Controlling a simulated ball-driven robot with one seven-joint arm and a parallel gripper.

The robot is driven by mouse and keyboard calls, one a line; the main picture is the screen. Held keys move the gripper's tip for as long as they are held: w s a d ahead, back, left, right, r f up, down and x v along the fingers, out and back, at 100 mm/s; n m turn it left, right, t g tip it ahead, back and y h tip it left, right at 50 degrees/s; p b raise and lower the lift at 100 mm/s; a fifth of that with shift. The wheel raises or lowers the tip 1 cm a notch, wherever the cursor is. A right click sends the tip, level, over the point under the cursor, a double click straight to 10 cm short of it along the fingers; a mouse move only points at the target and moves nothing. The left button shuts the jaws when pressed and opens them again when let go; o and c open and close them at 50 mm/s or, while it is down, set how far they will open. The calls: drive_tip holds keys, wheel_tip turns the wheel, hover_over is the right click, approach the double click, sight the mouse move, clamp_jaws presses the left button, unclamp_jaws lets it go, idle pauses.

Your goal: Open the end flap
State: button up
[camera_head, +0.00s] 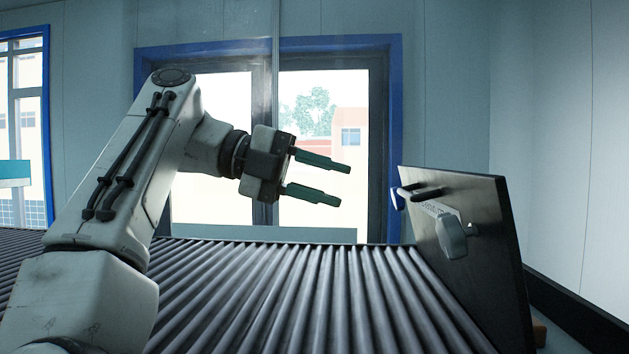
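The end flap appears to be the dark upright panel (482,225) at the right end of the roller conveyor, tilted slightly in the picture. A pale rounded handle (452,236) sticks out from its face. A dark bar-like part (426,192) and a pale curved part (403,194) sit near its upper left edge. My gripper (334,183) is open and empty, with its two green-grey fingers apart and pointing right. It is in the air above the rollers, left of the panel and apart from it. The panel's far side is hidden.
The roller conveyor (300,290) runs across the foreground, and its rollers are bare. A blue-framed glass door (268,45) stands behind, with a window (25,120) at far left. A dark ledge (570,310) runs along the right wall. The air between my gripper and the panel is clear.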

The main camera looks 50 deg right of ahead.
drive_tip(key=shift+v, duration=0.75)
